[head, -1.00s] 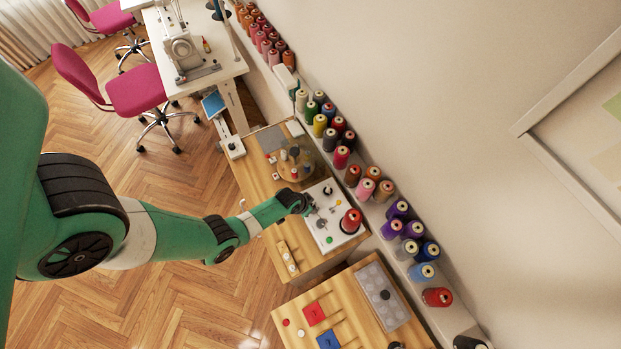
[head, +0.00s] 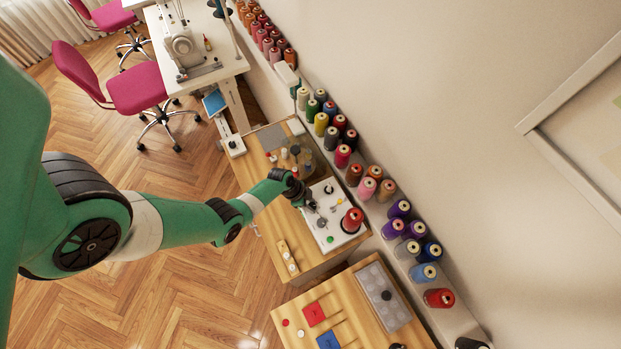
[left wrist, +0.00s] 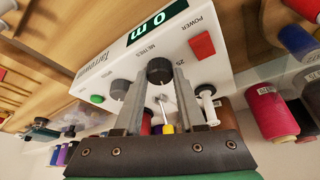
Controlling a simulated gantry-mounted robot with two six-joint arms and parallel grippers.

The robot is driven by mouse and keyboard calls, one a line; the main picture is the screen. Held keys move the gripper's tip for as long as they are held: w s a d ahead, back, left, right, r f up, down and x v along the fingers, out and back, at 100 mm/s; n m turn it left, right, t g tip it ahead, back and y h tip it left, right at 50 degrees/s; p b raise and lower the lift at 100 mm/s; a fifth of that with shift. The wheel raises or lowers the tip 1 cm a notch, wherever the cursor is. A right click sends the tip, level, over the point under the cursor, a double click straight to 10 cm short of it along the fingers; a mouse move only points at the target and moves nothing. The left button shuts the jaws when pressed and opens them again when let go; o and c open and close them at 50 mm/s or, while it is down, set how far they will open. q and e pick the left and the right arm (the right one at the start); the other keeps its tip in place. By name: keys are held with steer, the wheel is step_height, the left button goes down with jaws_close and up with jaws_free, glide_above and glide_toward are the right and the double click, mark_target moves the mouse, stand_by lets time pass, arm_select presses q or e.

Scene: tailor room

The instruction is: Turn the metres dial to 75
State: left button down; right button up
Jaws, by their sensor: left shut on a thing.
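The white winder box (head: 318,226) stands on the wooden bench. In the left wrist view its panel (left wrist: 205,75) has a display (left wrist: 158,20) reading 0 m. The dark metres dial (left wrist: 159,70) sits below the word METRES, with a 25 mark at its right. My left gripper (left wrist: 159,78) has its two fingers on either side of this dial and is shut on it. The dial's pointer is not clear. In the head view my left gripper (head: 308,204) is over the box's left side and hides the dial. My right gripper is not in view.
A grey knob (left wrist: 120,89), a green button (left wrist: 97,99) and a red power switch (left wrist: 202,46) share the panel. A red cone of thread (head: 351,219) stands on the box. Thread spools (head: 367,188) line the wall shelf.

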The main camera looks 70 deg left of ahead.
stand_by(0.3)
arm_select(q)
steer(key=c, duration=0.5)
jaws_free()
